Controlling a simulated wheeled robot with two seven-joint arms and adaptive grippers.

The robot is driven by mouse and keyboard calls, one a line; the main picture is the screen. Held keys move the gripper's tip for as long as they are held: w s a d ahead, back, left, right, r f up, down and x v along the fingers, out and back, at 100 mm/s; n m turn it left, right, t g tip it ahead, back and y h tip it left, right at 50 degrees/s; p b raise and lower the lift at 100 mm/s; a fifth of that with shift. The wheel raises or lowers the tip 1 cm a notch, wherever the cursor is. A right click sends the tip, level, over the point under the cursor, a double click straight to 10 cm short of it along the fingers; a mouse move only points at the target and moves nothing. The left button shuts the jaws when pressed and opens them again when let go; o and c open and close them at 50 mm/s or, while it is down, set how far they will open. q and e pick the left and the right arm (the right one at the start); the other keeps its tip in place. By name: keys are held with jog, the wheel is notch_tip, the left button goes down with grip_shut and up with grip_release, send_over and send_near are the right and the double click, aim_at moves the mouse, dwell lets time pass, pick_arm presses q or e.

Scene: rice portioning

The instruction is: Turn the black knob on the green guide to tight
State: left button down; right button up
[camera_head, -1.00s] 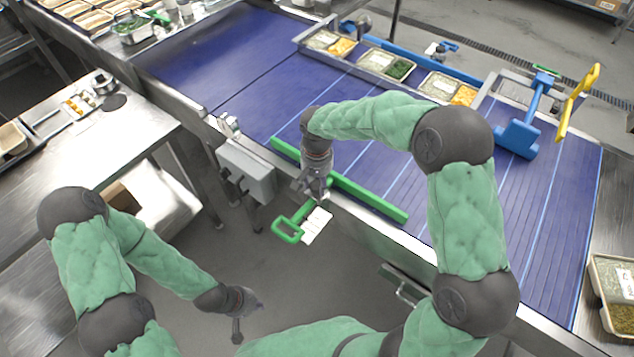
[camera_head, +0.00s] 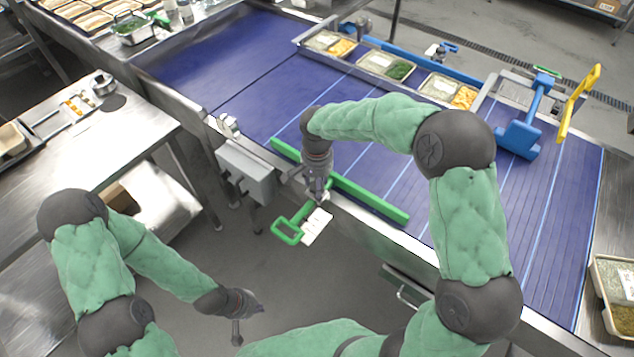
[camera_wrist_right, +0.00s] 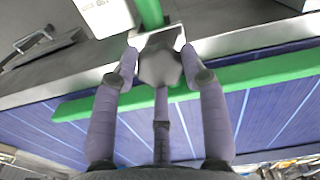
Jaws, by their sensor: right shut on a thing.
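The green guide (camera_head: 370,200) is a long bar lying along the near edge of the blue conveyor. Its black knob (camera_wrist_right: 160,68) shows in the right wrist view, between the fingers of my right gripper (camera_wrist_right: 158,62). These fingers are shut on the knob from both sides. In the head view, my right gripper (camera_head: 317,194) points down at the guide's near side and hides the knob. My left gripper (camera_head: 248,320) hangs low over the floor, away from the guide, with its fingers spread and empty.
A green loop handle (camera_head: 287,232) and a white tag (camera_head: 316,226) stick out in front of the conveyor beside the knob. A grey box (camera_head: 246,172) is on the conveyor's side to the left. Food trays (camera_head: 385,65) stand along the far edge.

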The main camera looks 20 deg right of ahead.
jog(key=o, duration=1.1)
jog(key=shift+w, duration=0.1)
jog(key=shift+o, duration=0.2)
notch_tip(320, 180, up, 12)
